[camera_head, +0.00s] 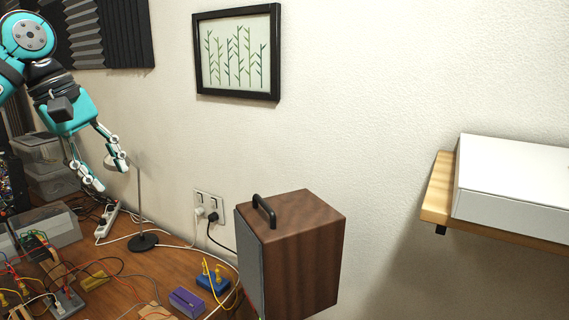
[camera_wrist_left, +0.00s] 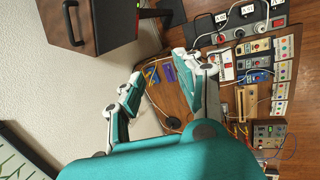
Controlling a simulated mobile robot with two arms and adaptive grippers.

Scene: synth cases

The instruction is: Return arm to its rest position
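My left arm comes in at the upper left of the head view, teal with black joints. Its gripper (camera_head: 107,174) hangs in the air above the back left of the wooden desk, in front of a thin lamp-like stand. The two fingers are spread apart with nothing between them. In the left wrist view the same gripper (camera_wrist_left: 165,74) shows both fingers wide apart and empty, with the cluttered desk beyond. My right arm and gripper are in neither view.
A brown wooden speaker (camera_head: 305,245) with a black handle stands at the right of the desk. A shelf (camera_head: 437,190) bears a white box (camera_head: 510,180). A thin stand (camera_head: 143,240), a power strip (camera_head: 106,221), cables and small modules crowd the desk. A framed picture (camera_head: 238,52) hangs on the wall.

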